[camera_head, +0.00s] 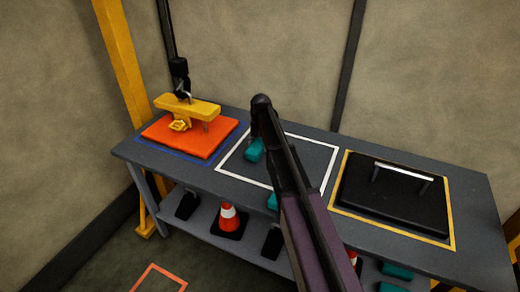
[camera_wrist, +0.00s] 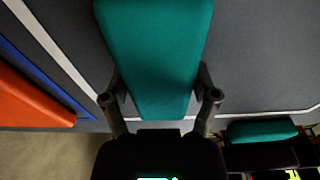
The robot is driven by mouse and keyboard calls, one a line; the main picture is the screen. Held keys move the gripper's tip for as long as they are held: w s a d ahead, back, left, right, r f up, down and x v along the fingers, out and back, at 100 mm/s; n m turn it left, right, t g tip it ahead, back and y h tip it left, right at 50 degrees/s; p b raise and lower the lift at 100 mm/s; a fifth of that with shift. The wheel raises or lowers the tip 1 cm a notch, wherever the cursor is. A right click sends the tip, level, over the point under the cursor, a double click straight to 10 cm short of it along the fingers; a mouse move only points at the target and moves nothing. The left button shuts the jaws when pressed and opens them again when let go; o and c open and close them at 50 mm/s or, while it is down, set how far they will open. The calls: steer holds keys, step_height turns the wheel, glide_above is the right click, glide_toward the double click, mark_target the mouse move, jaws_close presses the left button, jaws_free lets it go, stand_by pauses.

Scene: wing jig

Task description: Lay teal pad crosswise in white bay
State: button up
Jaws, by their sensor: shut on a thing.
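My gripper (camera_wrist: 160,82) is shut on a teal pad (camera_wrist: 155,45), with one finger along each long side near the pad's close end. The pad stretches away from the gripper and off the top of the wrist view. In the head view part of the teal pad (camera_head: 254,151) shows beside my arm, over the white bay (camera_head: 231,173); my arm hides the rest and most of the gripper. The bay's white outline (camera_wrist: 62,62) runs to the left of the pad in the wrist view. I cannot tell whether the pad touches the table.
Left of the white bay, an orange pad (camera_head: 170,138) bears a yellow fixture (camera_head: 190,107). Right of it, a black panel with a handle (camera_head: 392,202) fills the yellow-outlined bay. An orange-white cone (camera_head: 228,217) and other teal pads (camera_head: 395,270) are on the lower shelf.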

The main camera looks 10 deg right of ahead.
mark_target(260, 142)
steer(key=shift+f, duration=0.15)
steer(key=o, duration=1.1)
steer(key=shift+r, duration=0.2)
steer(key=r+p, duration=0.4)
steer(key=w+r+p, duration=0.1)
steer(key=r+p, duration=0.3)
steer(key=d+r+p, duration=0.1)
steer(key=r+p, duration=0.2)
steer(key=p, duration=0.1)
steer(key=shift+w+r, duration=0.25)
steer(key=shift+r, duration=0.15)
stand_by(0.4)
steer(key=shift+s, duration=0.1)
